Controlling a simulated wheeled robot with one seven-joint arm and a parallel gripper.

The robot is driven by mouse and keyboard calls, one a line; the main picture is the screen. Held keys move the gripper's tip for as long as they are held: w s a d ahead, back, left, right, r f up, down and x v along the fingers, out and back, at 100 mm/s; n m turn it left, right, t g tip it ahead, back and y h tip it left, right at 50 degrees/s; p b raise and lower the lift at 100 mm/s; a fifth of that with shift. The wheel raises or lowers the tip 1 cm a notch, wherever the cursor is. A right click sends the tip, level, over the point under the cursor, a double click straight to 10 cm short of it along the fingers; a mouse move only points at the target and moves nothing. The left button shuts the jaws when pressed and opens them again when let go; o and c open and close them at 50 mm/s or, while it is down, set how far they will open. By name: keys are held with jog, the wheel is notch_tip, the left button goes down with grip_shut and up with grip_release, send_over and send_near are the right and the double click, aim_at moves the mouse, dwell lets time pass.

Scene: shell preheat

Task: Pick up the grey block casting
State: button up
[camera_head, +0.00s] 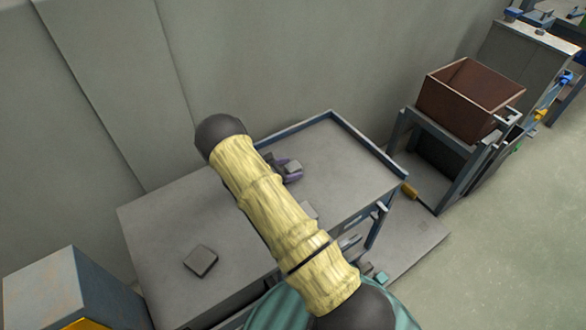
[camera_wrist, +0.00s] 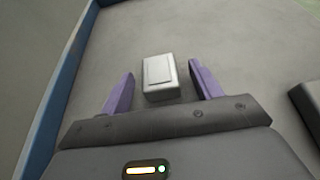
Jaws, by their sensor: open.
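The grey block casting (camera_wrist: 161,78) is a small light grey block with a raised rectangular top. It rests on the grey tabletop (camera_head: 330,165), near the back of the table. In the wrist view it appears between the two purple fingers of my gripper (camera_wrist: 160,72), with a gap on each side. My gripper is open and holds nothing. I cannot tell how far down the fingers reach.
A dark grey flat block (camera_head: 200,260) lies at the table's left part. Another block (camera_head: 309,210) is partly hidden by my arm; a darker block (camera_wrist: 308,104) shows at the wrist view's right edge. A blue rim (camera_head: 365,142) edges the table. A brown bin (camera_head: 455,105) stands right.

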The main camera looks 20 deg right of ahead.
aim_at(289, 168)
jog(key=shift+c, duration=0.2)
jog(key=c, duration=1.1)
notch_tip(289, 168, up, 10)
jog(key=shift+r+b, duration=0.1)
jog(key=shift+b, duration=0.2)
